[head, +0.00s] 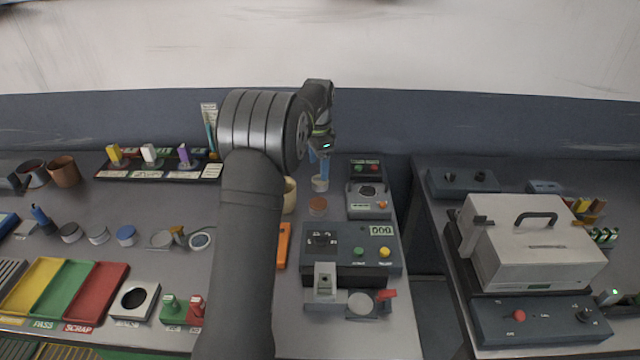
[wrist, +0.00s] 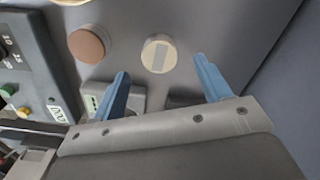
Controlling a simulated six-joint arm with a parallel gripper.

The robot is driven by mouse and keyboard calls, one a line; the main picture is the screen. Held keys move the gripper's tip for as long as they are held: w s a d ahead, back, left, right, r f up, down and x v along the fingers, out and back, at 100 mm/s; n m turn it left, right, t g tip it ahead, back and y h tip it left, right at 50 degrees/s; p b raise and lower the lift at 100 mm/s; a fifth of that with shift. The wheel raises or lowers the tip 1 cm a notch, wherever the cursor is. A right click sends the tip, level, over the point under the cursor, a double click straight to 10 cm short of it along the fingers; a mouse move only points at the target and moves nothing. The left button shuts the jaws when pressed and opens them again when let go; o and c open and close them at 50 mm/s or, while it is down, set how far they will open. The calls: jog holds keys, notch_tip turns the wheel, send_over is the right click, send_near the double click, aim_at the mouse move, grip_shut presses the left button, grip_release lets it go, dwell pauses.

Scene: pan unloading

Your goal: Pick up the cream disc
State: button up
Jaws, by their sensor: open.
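In the head view the cream disc (head: 320,184) shows just below my gripper's fingers. My gripper (wrist: 163,80) is open and empty, its two blue fingers apart. In the head view my gripper (head: 320,166) hangs at the back of the bench, fingers pointing down. I cannot tell the exact height above the disc.
A grey device with a round top (head: 368,200) stands close to the right. A control box (head: 350,250) with a display stands in front. A gap separates the right-hand bench.

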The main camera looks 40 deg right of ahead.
aim_at(320, 183)
jog(key=f, duration=0.5)
jog(key=shift+s+d+f, duration=0.15)
jog(key=shift+s, duration=0.05)
jog(key=c, duration=1.1)
jog(key=shift+c, duration=0.2)
